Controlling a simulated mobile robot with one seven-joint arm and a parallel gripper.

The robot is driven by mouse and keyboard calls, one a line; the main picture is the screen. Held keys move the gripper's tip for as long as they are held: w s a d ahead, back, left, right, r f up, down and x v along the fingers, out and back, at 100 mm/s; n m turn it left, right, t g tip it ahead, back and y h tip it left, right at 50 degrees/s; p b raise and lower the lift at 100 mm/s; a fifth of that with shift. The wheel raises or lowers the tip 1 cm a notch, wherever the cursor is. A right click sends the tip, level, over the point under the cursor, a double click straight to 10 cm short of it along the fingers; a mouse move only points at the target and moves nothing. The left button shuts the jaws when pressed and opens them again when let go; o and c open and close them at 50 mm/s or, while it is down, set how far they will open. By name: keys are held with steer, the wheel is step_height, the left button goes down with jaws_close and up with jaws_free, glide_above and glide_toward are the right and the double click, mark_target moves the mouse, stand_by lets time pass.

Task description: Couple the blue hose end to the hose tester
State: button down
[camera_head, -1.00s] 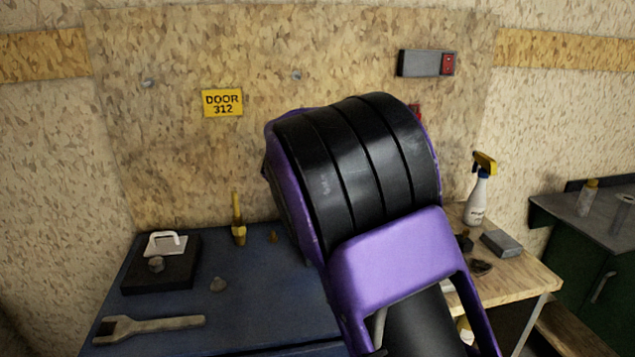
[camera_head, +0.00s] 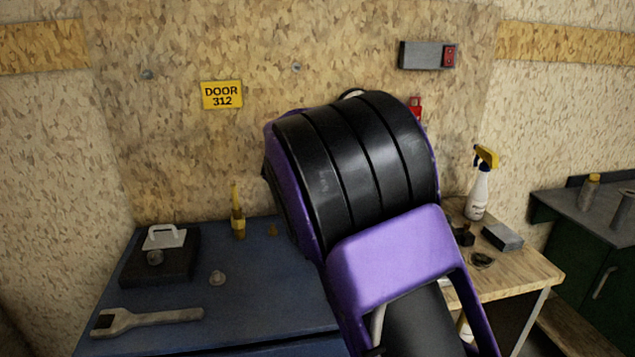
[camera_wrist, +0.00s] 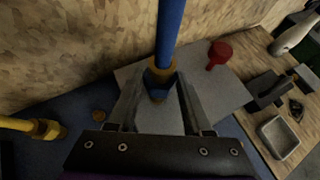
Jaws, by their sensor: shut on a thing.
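In the wrist view, the blue hose end (camera_wrist: 161,72) has a blue hose running up out of the picture and a brass-yellow collar. My gripper (camera_wrist: 160,98) is shut on it, with a finger on each side of the collar. Just behind it is a pale grey flat-faced body (camera_wrist: 215,92) with a red knob-like part (camera_wrist: 218,52) beside it. It may be the hose tester; I cannot tell for sure. Whether the hose end touches it is unclear. In the head view, my arm hides the gripper and hose end; a red part (camera_head: 415,108) shows right of the arm.
A yellow hose end (camera_head: 238,216) stands on the blue bench (camera_head: 250,285), left of my arm. A wrench (camera_head: 150,320) and a dark block with a white handled plate (camera_head: 165,238) lie further left. A wooden table at right holds a spray bottle (camera_head: 479,190) and a grey box (camera_head: 502,237).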

steer(key=shift+c, duration=1.2)
jaws_free()
steer(key=shift+f, duration=0.1)
steer(key=shift+s, duration=0.1)
